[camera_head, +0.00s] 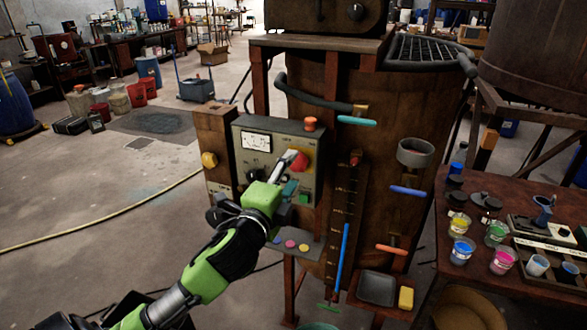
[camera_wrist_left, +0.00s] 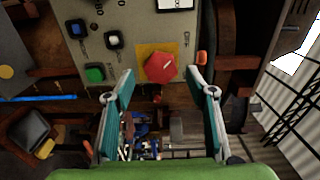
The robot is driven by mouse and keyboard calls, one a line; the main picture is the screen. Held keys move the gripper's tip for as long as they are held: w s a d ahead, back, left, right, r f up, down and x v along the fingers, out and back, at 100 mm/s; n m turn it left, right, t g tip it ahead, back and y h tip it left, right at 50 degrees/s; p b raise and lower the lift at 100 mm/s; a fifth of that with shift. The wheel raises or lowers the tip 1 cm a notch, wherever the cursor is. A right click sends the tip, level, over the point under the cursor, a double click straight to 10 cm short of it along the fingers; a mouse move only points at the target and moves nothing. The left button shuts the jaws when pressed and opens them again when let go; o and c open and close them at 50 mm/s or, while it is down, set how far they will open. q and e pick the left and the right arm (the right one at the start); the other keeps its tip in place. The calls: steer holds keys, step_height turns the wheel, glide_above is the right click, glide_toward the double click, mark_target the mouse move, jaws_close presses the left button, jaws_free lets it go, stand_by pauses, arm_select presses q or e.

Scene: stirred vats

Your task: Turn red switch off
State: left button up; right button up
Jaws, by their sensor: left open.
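The red switch (camera_head: 299,161) is a round red knob on the grey control panel (camera_head: 247,131) fixed to the wooden vat. In the left wrist view the red switch (camera_wrist_left: 161,67) sits on a yellow plate and has a short pale mark on its face. My left gripper (camera_head: 286,172) is at the panel, just in front of the switch. In the wrist view my left gripper (camera_wrist_left: 160,77) is open, with one teal finger on each side of the knob. I cannot tell whether the fingers touch it. My right gripper is not in view.
The panel also carries a meter (camera_head: 256,141), black knobs and a green button (camera_wrist_left: 95,74). A table (camera_head: 446,262) with paint cups is at right.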

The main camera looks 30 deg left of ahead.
arm_select(q)
steer(key=v, duration=0.4)
steer(key=shift+s, duration=0.4)
